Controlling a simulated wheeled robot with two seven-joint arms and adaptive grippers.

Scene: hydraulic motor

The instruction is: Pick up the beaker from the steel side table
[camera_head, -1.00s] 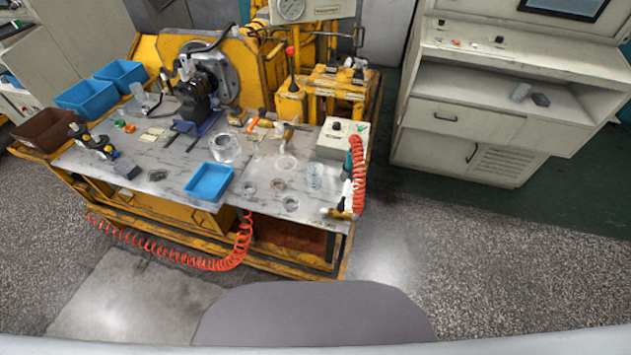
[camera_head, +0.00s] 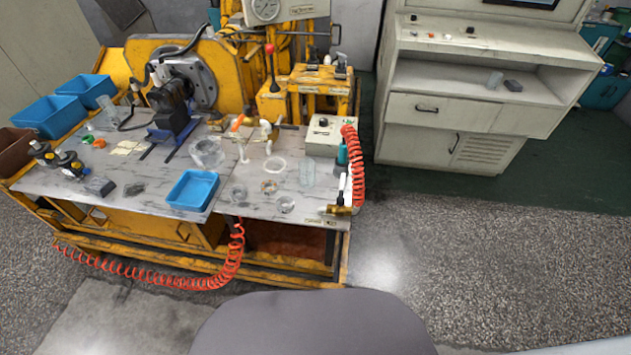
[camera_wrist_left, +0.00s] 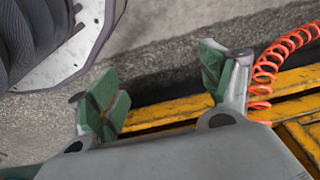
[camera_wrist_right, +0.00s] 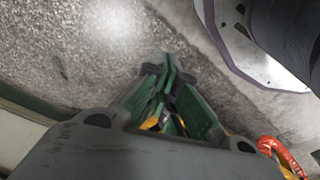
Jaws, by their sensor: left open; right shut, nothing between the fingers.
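Two clear vessels stand on the bench in the head view. A wide transparent one (camera_head: 207,153) stands behind the blue tray, and a slimmer see-through one (camera_head: 308,173) stands on the right-hand metal top (camera_head: 258,208). I cannot tell for sure which is the beaker. Neither gripper shows in the head view. In the left wrist view my left gripper (camera_wrist_left: 165,92) is open and empty, above the floor beside the yellow bench frame. In the right wrist view my right gripper (camera_wrist_right: 168,75) is shut and empty above the floor. Both are apart from the vessels.
A white cabinet (camera_head: 480,110) stands behind right. Floor (camera_head: 450,240) in front is clear.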

